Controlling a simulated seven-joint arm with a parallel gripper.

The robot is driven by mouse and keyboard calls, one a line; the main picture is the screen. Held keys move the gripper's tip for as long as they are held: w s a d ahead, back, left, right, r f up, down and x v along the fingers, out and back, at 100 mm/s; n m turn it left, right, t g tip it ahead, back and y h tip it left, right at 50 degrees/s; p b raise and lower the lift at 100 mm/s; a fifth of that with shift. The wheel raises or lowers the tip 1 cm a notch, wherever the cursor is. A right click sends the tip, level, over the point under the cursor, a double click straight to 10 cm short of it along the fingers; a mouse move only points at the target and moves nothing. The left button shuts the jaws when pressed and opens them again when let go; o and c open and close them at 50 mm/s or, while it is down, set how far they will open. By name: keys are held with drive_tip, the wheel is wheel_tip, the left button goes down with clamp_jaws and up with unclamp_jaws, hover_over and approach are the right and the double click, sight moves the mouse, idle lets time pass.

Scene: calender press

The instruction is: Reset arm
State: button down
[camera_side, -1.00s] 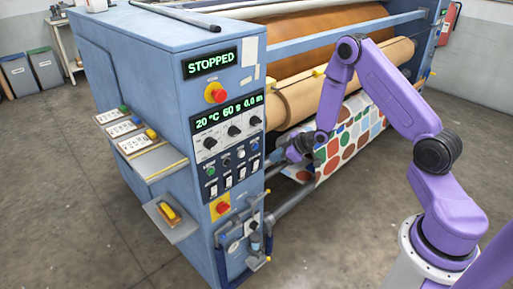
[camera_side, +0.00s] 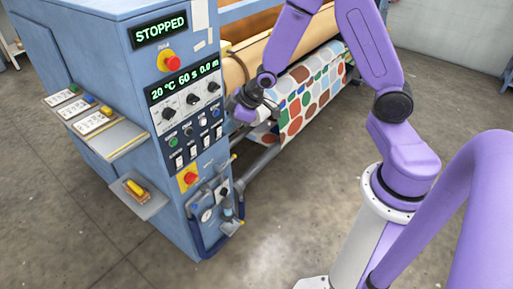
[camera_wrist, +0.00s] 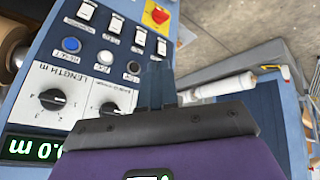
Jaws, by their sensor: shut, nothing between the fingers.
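My gripper (camera_side: 236,108) is just right of the control panel (camera_side: 183,122) on the blue calender press, near the small buttons and switches. In the wrist view my gripper (camera_wrist: 158,68) is shut and empty, its narrow fingers together over the panel's edge. The panel shows dark knobs (camera_wrist: 53,99), a blue button (camera_wrist: 71,44), white switches and a red stop button on yellow (camera_wrist: 159,15). The upper display (camera_side: 160,29) reads STOPPED. The lower display (camera_side: 183,82) reads 20 °C 60 s 0.0 m. I cannot tell whether the fingertips touch the panel.
Patterned fabric (camera_side: 309,95) hangs from the tan roller (camera_side: 249,62) behind my gripper. Printed cards (camera_side: 94,121) lie on a side shelf. A yellow-handled tool (camera_side: 136,189) rests on a lower shelf. Hoses (camera_side: 208,247) hang at the cabinet's lower corner. The floor in front is clear.

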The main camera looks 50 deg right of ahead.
drive_tip(key=s+a+r+n+g+h, duration=0.1)
drive_tip(key=s+r, duration=0.5)
drive_tip(key=s, duration=0.9)
drive_tip(key=s+a+r+n+g+h, duration=0.1)
drive_tip(key=s+r+g, duration=0.3)
drive_tip(key=s, duration=1.1)
wheel_tip(320, 180, up, 2)
drive_tip(key=shift+s+a+r+n+g, duration=0.1)
drive_tip(key=shift+s+a+n+g, duration=0.15)
drive_tip(key=shift+n, duration=0.45)
drive_tip(key=shift+w, duration=0.15)
